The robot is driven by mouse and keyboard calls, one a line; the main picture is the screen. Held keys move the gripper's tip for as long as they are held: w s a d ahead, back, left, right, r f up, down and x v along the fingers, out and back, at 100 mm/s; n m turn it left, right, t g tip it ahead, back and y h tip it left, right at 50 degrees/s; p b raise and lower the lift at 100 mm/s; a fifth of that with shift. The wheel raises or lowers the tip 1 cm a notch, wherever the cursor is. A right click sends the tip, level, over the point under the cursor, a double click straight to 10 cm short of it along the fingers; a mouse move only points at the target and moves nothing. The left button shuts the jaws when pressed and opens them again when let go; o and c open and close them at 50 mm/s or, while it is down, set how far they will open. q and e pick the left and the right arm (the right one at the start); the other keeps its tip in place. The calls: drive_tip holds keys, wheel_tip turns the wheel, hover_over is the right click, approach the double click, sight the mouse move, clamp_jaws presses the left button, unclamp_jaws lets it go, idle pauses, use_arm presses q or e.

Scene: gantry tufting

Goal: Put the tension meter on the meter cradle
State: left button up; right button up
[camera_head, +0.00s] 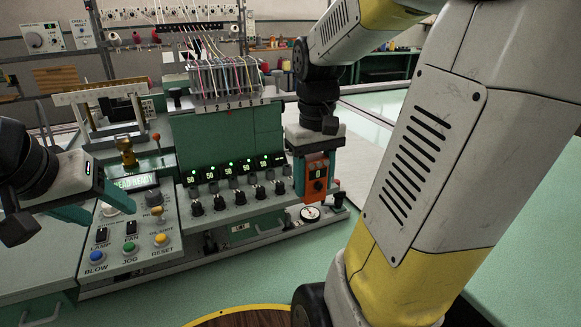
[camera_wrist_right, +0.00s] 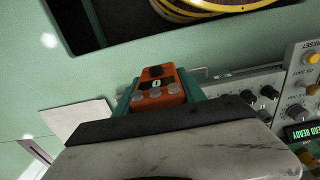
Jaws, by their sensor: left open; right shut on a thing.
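The tension meter (camera_head: 317,187) is an orange block with a dark face, a small lit readout and a knob. My right gripper (camera_head: 314,165) is shut on it and holds it upright at the right end of the control panel. In the right wrist view the orange meter (camera_wrist_right: 157,88) sits between the two teal fingers of the right gripper (camera_wrist_right: 158,96). I cannot clearly pick out the meter cradle; the meter and gripper may hide it. I cannot tell whether the meter touches anything beneath. My left gripper (camera_head: 92,205) is open and empty beside the button console.
A dial gauge (camera_head: 311,213) lies just below the meter. The button console (camera_head: 130,225) and a row of black knobs (camera_head: 232,196) stand to the left. A rack of coloured yarns (camera_head: 225,78) stands behind. The green table front (camera_head: 250,283) is clear.

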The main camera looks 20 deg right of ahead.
drive_tip(key=shift+w+d+r, duration=0.15)
drive_tip(key=shift+w+d, duration=0.05)
drive_tip(key=shift+w, duration=0.25)
drive_tip(key=w+d, duration=0.2)
drive_tip(key=w, duration=0.2)
drive_tip(key=w+d+f, duration=0.1)
drive_tip(key=w+d, duration=0.1)
drive_tip(key=w, duration=0.3)
drive_tip(key=w+d, duration=0.3)
drive_tip(key=w, duration=0.1)
drive_tip(key=shift+w+f, duration=0.25)
drive_tip(key=shift+f, duration=1.75)
drive_tip(key=shift+f, duration=0.15)
drive_tip(key=o, duration=1.5)
